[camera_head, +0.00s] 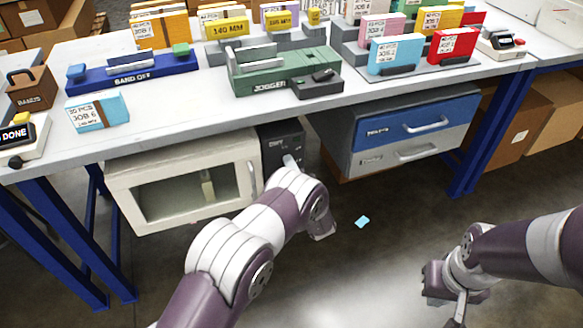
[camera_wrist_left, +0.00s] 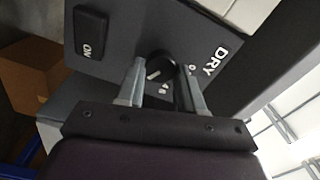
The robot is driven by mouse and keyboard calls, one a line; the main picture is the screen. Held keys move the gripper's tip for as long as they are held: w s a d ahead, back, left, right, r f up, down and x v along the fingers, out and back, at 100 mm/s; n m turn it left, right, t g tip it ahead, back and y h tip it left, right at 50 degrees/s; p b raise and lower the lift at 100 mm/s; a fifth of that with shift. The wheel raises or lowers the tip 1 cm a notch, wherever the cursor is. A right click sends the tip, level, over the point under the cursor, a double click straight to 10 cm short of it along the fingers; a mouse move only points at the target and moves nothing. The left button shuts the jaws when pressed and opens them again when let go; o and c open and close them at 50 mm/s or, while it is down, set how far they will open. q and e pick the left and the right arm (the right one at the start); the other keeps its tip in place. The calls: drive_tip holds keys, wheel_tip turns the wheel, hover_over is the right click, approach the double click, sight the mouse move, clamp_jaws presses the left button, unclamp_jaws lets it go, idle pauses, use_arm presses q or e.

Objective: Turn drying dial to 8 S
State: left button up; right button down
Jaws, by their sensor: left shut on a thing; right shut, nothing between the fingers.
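The drying dial (camera_wrist_left: 161,66) is a small round black knob with a pale pointer line, on a dark panel (camera_wrist_left: 120,60) marked DRY. In the left wrist view, my left gripper (camera_wrist_left: 158,72) is shut on the dial, one finger on each side. The pointer line slants to the lower left; nearby numbers are partly hidden, and I cannot tell its exact setting. In the head view, the dark panel (camera_head: 283,137) is under the table, with my left gripper (camera_head: 290,161) at it; the dial is too small to tell there. My right gripper (camera_head: 461,308) is shut and empty, low at the right.
A black ON switch (camera_wrist_left: 91,32) is beside the dial. A white cabinet with a glass door (camera_head: 180,190) joins the panel at the left. A blue and grey drawer unit (camera_head: 400,137) is to the right. The tabletop (camera_head: 215,112) overhangs the panel. The floor between my arms is mostly clear.

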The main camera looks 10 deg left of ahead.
use_arm(q)
drive_tip(key=shift+f, duration=0.1)
drive_tip(key=o, duration=1)
drive_tip(key=shift+o, duration=0.2)
drive_tip(key=p+v, duration=0.2)
drive_tip(key=v, duration=1)
drive_tip(key=shift+s+d+p, duration=0.25)
drive_tip(key=shift+s+p, duration=0.05)
drive_tip(key=shift+p, duration=0.1)
